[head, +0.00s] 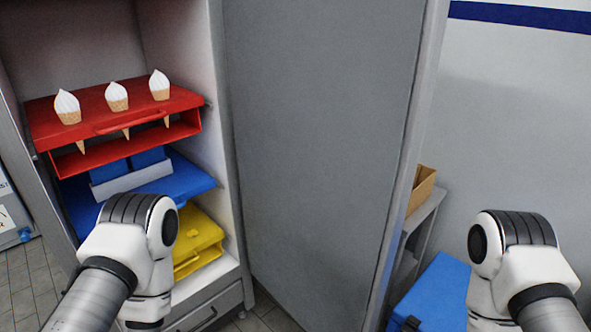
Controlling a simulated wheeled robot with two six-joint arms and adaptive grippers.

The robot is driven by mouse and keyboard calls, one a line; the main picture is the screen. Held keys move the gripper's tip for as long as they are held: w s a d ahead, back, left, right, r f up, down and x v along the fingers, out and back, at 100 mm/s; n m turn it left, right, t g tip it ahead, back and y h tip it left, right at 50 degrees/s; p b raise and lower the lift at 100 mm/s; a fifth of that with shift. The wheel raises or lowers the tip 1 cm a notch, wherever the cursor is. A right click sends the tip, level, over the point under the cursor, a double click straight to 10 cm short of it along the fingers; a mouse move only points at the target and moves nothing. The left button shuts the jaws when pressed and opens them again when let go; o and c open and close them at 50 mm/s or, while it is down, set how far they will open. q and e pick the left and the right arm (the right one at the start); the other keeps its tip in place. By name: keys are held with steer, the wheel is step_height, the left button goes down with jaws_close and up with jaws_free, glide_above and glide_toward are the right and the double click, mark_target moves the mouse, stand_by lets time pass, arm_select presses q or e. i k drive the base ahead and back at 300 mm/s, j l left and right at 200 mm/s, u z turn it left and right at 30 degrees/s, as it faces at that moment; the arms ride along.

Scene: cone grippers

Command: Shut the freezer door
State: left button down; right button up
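The freezer door (315,130) is a tall grey panel that stands open, hinged at the right side of the freezer (187,60). Inside the freezer, a red rack (150,97) holds three ice cream cones upright. Below it are a blue shelf (185,188) and a yellow case (200,240). My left arm is in front of the freezer's lower left part, and my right arm is to the right of the door. Both arms appear apart from the door. The fingers of both grippers are out of sight.
A blue box (435,290) stands on the floor right of the door. Behind it a grey shelf unit (412,235) carries a cardboard box (421,188). Tiled floor (30,280) shows at the left. A white wall with a blue stripe (525,15) is at the right.

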mark_target(331, 100)
steer(key=u, duration=1.25)
steer(key=k+l+z, duration=0.1)
steer(key=l+z, duration=0.15)
steer(key=z, duration=0.2)
steer(key=k+l+z, duration=0.1)
steer(key=l+z, duration=0.15)
steer(key=z, duration=0.15)
